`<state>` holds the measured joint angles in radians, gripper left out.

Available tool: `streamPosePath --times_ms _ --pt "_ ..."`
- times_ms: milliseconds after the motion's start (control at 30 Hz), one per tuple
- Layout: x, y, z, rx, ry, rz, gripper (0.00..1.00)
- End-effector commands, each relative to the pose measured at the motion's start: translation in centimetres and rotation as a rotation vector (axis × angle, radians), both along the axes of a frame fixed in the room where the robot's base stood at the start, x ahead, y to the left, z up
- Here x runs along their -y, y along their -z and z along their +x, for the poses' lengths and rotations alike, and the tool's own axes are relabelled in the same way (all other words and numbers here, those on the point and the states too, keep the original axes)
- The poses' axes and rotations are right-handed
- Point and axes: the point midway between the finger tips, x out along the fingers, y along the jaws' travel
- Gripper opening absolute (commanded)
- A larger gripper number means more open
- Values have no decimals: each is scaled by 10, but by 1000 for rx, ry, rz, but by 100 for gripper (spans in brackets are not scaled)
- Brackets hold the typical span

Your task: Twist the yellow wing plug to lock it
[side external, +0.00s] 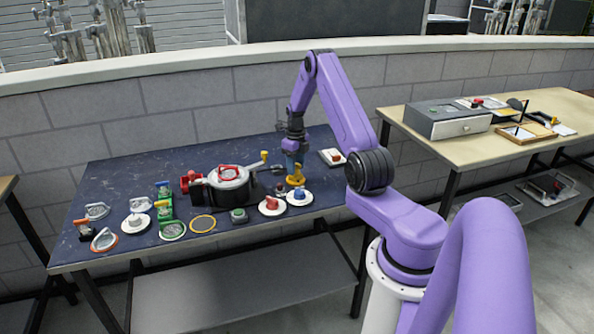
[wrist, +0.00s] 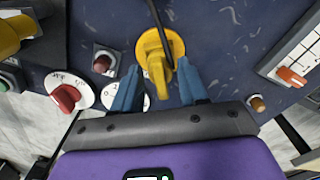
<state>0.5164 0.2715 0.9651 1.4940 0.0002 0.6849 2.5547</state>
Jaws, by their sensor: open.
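The yellow wing plug (wrist: 152,52) has a round base with a raised wing across it, and sits on the dark blue table top. In the side external view the yellow plug (side external: 296,180) stands directly below my gripper (side external: 294,155). My gripper also shows in the wrist view (wrist: 158,75), with its two blue fingers open and spread on either side of the plug's near end. The fingers look empty. Whether they reach down to the wing's height is hard to tell. A dark cable crosses over the plug and hides part of it.
A red knob on a white dial (wrist: 66,97) and a dark red button (wrist: 102,62) lie left of the plug. A panel with an orange lever (wrist: 291,76) is at right. A pot with red handles (side external: 229,176) stands left of my gripper.

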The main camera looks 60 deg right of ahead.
Motion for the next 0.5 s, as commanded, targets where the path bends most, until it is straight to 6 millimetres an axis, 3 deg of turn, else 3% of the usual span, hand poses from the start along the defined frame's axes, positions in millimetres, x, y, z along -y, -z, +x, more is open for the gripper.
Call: streamPosePath --times_ms 500 --pt "1 -37 1 3 -1 -3 43"
